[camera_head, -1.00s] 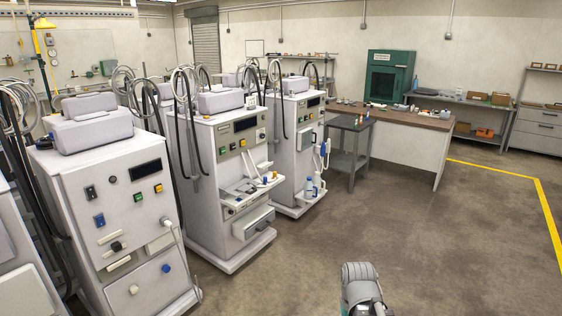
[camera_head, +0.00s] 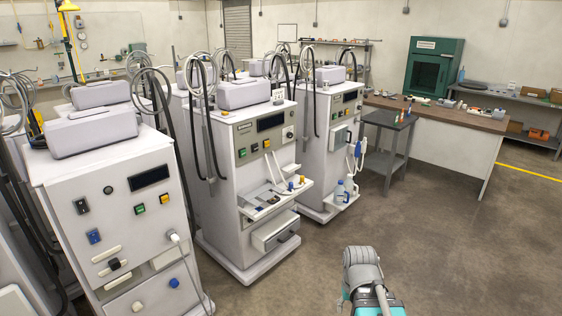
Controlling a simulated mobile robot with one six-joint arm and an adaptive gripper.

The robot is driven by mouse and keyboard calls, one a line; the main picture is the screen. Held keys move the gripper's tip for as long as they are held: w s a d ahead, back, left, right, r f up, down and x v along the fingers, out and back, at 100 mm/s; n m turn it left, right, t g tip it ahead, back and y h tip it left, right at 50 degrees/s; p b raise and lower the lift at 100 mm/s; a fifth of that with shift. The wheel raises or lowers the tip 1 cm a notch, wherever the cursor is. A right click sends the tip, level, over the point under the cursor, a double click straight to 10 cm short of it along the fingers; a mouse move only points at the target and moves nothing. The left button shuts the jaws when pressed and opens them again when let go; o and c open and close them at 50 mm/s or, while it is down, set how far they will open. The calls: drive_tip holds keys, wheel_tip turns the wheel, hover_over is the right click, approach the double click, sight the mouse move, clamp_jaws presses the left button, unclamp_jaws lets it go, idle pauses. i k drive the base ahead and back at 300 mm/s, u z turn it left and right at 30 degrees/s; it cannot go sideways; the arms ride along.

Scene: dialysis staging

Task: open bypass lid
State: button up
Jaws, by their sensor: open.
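No part is clearly recognisable as the bypass lid at this distance. Several white dialysis machines stand in a row. The near-left machine (camera_head: 101,199) has buttons, a dark display and a hose plugged into its front. The middle machine (camera_head: 223,208) has a fold-out shelf (camera_head: 268,205) with small yellow and blue parts, and a drawer-like box (camera_head: 274,233) below. The farther machine (camera_head: 320,165) has a small pale box-like cover (camera_head: 341,134) on its front and bottles at its foot. My gripper is not in view; only part of my arm shows at the bottom.
A small dark side table (camera_head: 389,122) and a brown-topped bench (camera_head: 470,119) with a green cabinet (camera_head: 435,68) stand behind at the right. Open brown floor (camera_head: 450,240) lies in front of the machines, with a yellow line (camera_head: 530,172) at the far right.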

sight(262, 192)
drive_tip(key=u, duration=0.2)
drive_tip(key=i, duration=1.65)
drive_tip(key=u, duration=0.25)
